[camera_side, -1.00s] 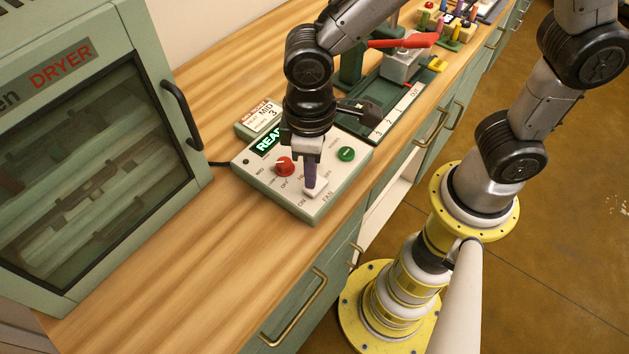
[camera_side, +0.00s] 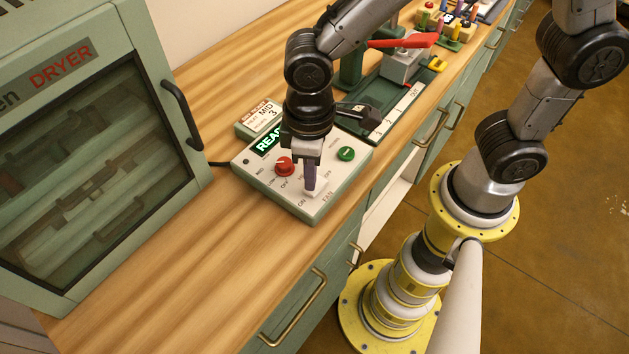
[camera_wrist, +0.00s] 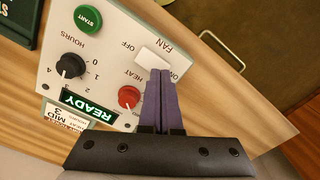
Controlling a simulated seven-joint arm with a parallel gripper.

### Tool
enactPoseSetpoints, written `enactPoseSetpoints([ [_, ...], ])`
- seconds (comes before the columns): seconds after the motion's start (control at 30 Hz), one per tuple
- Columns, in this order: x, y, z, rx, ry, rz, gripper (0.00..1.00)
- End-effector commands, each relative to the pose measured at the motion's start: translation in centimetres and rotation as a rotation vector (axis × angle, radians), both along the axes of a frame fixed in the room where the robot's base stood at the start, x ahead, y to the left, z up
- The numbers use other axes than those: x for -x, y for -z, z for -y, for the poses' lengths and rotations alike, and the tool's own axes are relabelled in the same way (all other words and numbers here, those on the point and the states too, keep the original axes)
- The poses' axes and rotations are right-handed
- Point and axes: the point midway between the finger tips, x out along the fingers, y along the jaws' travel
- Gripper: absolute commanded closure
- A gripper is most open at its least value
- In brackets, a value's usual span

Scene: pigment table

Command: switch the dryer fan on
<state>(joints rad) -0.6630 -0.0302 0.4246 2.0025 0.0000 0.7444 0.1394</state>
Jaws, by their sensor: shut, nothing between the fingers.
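The dryer control box (camera_side: 262,184) is a pale panel with a green edge on the wooden counter. Its white fan rocker switch (camera_wrist: 152,59) lies between the OFF and ON labels, with FAN printed beside it. My gripper (camera_side: 310,190) points down with its purple fingers shut and empty. In the wrist view the fingertips (camera_wrist: 161,72) are at the ON-side end of the rocker and cover part of it. They look in contact with it or very close. Which way the rocker is tipped is hard to tell.
A red heat knob (camera_wrist: 129,96), a black hours knob (camera_wrist: 70,65) and a green START button (camera_wrist: 88,19) share the panel. The green display (camera_wrist: 88,107) reads READY. The dryer (camera_side: 75,150) stands at left, door closed. A green tray (camera_side: 400,98) lies behind the box.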

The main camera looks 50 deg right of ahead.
Motion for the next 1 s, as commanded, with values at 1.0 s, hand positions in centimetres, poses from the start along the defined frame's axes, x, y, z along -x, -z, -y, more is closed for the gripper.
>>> enactPoseSetpoints([
  [1.0, 0.0, 1.4, 0.0, 0.001, 0.000, -0.002, 1.00],
])
